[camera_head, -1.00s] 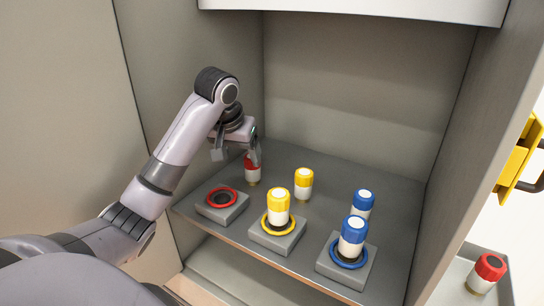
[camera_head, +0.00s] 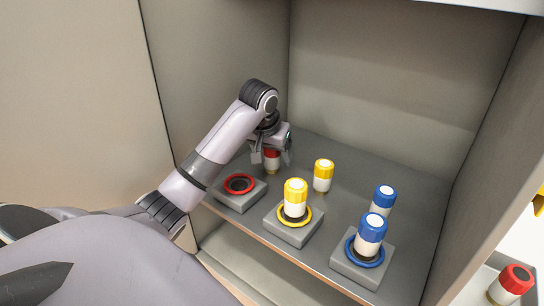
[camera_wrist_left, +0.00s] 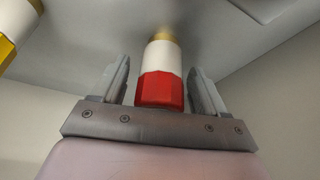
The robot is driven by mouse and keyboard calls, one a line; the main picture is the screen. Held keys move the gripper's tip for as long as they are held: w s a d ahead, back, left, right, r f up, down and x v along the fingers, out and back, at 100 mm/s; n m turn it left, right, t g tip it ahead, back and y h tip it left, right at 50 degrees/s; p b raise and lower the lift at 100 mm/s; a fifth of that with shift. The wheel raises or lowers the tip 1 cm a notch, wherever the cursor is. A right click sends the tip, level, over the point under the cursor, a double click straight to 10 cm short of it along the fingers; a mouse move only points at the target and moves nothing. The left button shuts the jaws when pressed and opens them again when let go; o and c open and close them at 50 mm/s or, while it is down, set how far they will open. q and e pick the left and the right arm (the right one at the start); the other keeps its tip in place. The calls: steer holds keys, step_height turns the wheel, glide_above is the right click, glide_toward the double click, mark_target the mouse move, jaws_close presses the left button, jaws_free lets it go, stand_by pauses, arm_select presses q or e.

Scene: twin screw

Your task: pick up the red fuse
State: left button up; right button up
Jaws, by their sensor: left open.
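A red fuse (camera_head: 271,160) with a white body stands on the cabinet shelf behind the red-ringed socket (camera_head: 239,184), which is empty. My left gripper (camera_head: 271,159) is lowered over this fuse. In the left wrist view, the fuse (camera_wrist_left: 161,75) is between the two open fingers (camera_wrist_left: 160,85), with a gap on each side. A second red fuse (camera_head: 512,284) stands outside the cabinet at the lower right. My right gripper is not in view.
A yellow fuse (camera_head: 295,196) and a blue fuse (camera_head: 370,232) sit in their ringed sockets. A spare yellow fuse (camera_head: 323,174) and a spare blue fuse (camera_head: 384,199) stand behind them on the shelf (camera_head: 330,222). Cabinet walls (camera_head: 215,70) close in the left and back.

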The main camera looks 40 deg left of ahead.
arm_select(q)
steer(key=c, duration=1)
